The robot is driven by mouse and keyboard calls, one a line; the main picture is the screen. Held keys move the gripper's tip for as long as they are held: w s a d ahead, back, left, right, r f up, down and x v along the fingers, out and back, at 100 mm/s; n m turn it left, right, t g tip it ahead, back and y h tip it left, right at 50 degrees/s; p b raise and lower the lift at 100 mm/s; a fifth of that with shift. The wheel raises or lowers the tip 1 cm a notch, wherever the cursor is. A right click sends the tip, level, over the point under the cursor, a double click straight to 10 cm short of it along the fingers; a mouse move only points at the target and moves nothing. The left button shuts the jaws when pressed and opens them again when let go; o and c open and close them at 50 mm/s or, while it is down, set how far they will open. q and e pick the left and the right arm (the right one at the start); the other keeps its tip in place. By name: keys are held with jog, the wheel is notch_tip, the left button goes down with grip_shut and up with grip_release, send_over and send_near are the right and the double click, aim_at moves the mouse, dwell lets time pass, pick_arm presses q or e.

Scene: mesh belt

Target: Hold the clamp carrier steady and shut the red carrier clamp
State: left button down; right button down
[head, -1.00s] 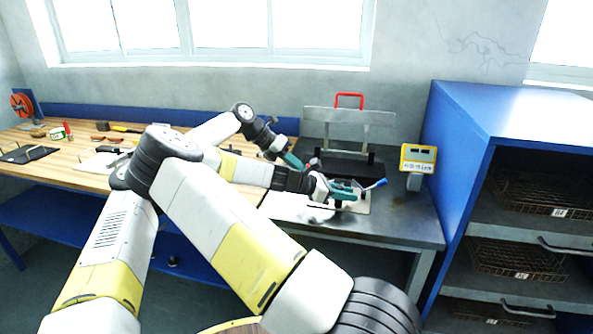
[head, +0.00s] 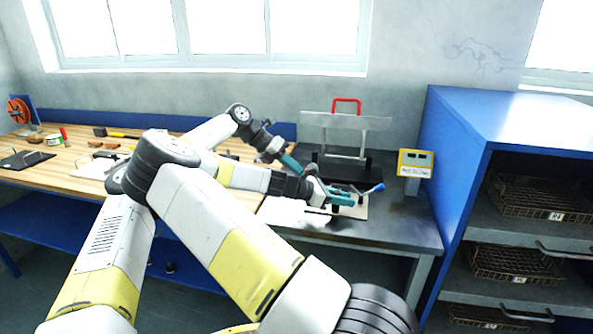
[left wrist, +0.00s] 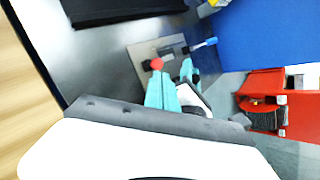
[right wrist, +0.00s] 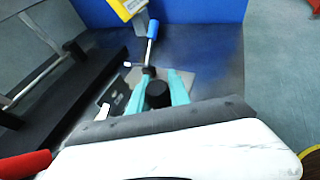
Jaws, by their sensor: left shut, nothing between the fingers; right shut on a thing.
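The clamp carrier (head: 358,212) is a pale plate on the dark bench, and it also shows in the left wrist view (left wrist: 141,53). A blue-handled lever (left wrist: 204,43) sticks out over its edge. My right gripper (head: 350,198) is shut on a black round knob (right wrist: 158,95) above the plate. My left gripper (head: 295,166) is shut and empty. In the left wrist view the red clamp knob (left wrist: 157,63) appears just beyond its shut fingertips (left wrist: 160,80); contact cannot be told. The rest of the red clamp is hidden.
A metal frame with a red handle (head: 346,101) stands behind on a black base. A yellow display box (head: 415,163) is at the right, beside a blue shelf cabinet (head: 452,150) with wire baskets. Tools lie on the wooden bench (head: 75,178) at left.

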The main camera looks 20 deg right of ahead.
jog(key=shift+s, duration=0.1)
pick_arm(q)
jog(key=a+r, duration=0.6)
jog(key=a, duration=0.3)
jog(key=shift+a+r, duration=0.2)
jog(key=shift+a, duration=0.15)
jog(key=shift+s, duration=0.1)
jog(key=w+a+f+g+h, duration=0.1)
jog(key=w+a+f+h, duration=0.1)
jog(key=f, duration=0.5)
jog(key=shift+a+f+h, duration=0.2)
jog(key=shift+a+h, duration=0.1)
jog(key=shift+a, duration=0.3)
jog(key=x, duration=0.9)
jog(key=shift+s+d+f, duration=0.15)
jog(key=shift+s+d, duration=0.05)
jog(key=shift+d, duration=0.05)
jog(key=shift+w+d+r, duration=0.2)
jog(key=shift+w+d, duration=0.1)
jog(key=shift+d, duration=0.2)
jog(key=shift+w+d+r, duration=0.2)
jog(key=shift+w+d, duration=0.05)
jog(key=shift+d, duration=0.25)
jog(key=shift+w+d+r, duration=0.4)
jog(key=shift+w+d, duration=0.1)
jog(key=shift+d, duration=0.1)
